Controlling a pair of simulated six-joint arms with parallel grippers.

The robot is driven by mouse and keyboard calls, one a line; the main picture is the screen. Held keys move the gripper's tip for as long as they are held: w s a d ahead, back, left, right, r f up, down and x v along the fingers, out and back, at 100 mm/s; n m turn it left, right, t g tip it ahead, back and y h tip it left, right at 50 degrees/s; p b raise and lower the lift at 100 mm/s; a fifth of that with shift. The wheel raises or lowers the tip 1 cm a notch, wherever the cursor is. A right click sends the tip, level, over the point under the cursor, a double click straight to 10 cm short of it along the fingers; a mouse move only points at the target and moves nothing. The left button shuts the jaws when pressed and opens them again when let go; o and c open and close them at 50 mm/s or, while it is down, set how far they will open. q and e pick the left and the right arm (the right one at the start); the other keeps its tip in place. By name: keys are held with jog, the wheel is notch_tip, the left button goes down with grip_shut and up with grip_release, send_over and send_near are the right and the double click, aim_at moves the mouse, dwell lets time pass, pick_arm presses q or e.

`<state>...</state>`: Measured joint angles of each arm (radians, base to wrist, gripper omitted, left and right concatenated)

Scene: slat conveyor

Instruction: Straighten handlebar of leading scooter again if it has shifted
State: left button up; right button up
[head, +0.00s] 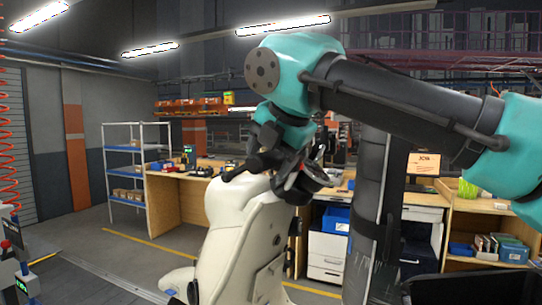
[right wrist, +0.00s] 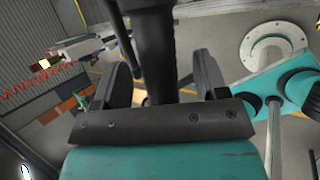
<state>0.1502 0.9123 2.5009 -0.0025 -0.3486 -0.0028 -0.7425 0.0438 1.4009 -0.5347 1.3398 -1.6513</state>
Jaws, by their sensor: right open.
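A cream-white scooter (head: 238,240) stands in the middle of the head view, its front turned partly away from me. A dark handlebar grip (head: 245,166) sticks out to the left at its top. My right gripper (head: 277,160) is at the handlebar, coming down from the upper right. In the right wrist view my right gripper (right wrist: 160,68) is open, with a thick dark bar (right wrist: 155,45), apparently the handlebar, between its fingers. Gaps show on both sides of the bar. The gripper and arm hide part of the handlebar, so its exact angle is hard to tell. My left gripper is not in view.
A wooden workbench (head: 170,212) with parts on it stands behind the scooter. A blue-and-white shelf rack (head: 127,172) stands at the back left. A drawer cabinet (head: 326,250) and a shelf with bins (head: 487,225) stand at the right. The floor at left is mostly clear.

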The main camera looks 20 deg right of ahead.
jog(key=c, duration=1)
jog(key=shift+s+d+f+n, duration=0.3)
jog(key=shift+s+d, duration=0.15)
jog(key=shift+d, duration=0.05)
jog(key=shift+c, duration=0.2)
jog(key=o, duration=0.5)
jog(key=shift+s+d+f, duration=0.1)
jog(key=shift+s, duration=0.05)
jog(key=o, duration=0.5)
jog(key=v, duration=1.7)
jog(key=shift+s+d, duration=0.1)
